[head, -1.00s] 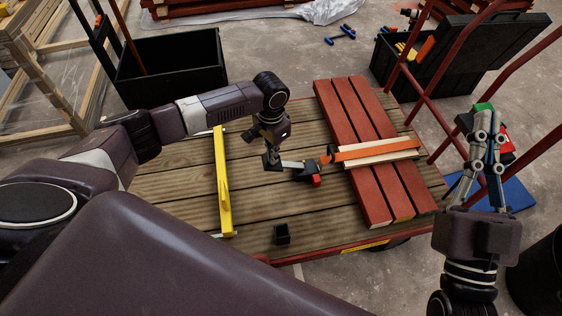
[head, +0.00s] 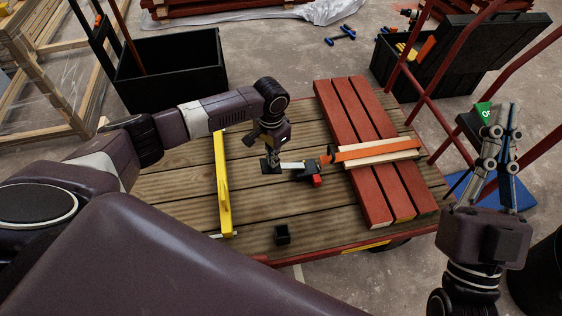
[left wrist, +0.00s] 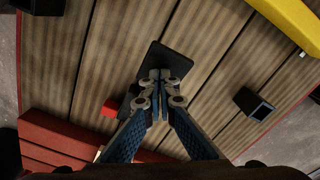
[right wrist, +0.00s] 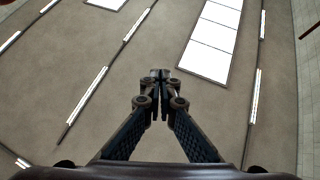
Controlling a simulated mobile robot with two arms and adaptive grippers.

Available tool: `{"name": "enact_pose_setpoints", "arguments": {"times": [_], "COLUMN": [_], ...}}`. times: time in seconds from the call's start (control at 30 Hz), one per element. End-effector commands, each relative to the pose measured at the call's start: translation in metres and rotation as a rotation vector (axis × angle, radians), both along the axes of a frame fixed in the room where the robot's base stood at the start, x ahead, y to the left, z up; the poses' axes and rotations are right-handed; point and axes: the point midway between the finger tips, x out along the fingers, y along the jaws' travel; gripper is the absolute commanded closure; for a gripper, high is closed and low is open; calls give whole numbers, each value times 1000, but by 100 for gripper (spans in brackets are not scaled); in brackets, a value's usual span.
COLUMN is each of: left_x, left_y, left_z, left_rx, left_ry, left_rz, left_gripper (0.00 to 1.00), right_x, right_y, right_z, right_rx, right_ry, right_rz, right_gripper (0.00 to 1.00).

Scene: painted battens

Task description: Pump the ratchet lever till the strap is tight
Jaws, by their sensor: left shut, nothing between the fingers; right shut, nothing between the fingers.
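The ratchet (head: 310,173), black with a red part, lies on the cart deck left of the red battens (head: 367,150). Its pale lever (head: 291,165) points left and ends in a flat black grip (head: 270,167), also seen in the left wrist view (left wrist: 172,60). The orange strap (head: 378,150) runs right from the ratchet across the battens, over pale wood strips. My left gripper (head: 264,155) is shut and empty at the black grip; in the left wrist view its tips (left wrist: 160,75) overlap it. Contact is unclear. My right gripper (head: 509,108) is shut and empty, raised at the right.
A yellow bar tool (head: 222,185) lies left of the ratchet, and a small black open box (head: 282,235) stands near the deck's front edge. Red cart rails (head: 425,95) rise at the right. A black bin (head: 172,70) stands behind the deck.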

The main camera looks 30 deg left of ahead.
Motion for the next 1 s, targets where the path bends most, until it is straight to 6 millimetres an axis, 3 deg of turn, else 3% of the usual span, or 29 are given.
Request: {"name": "enact_pose_setpoints", "arguments": {"times": [0.6,1.0], "left_x": [-1,-1], "left_y": [0,0], "left_z": [-10,-8], "left_rx": [0,-1], "left_ry": [1,1], "left_rz": [-1,-1], "left_gripper": [100,100], "right_x": [-13,-6], "right_y": [-1,2], "right_z": [11,5], "right_rx": [24,11], "right_ry": [-73,-28], "right_rz": [5,4], "right_gripper": [100,100]}}
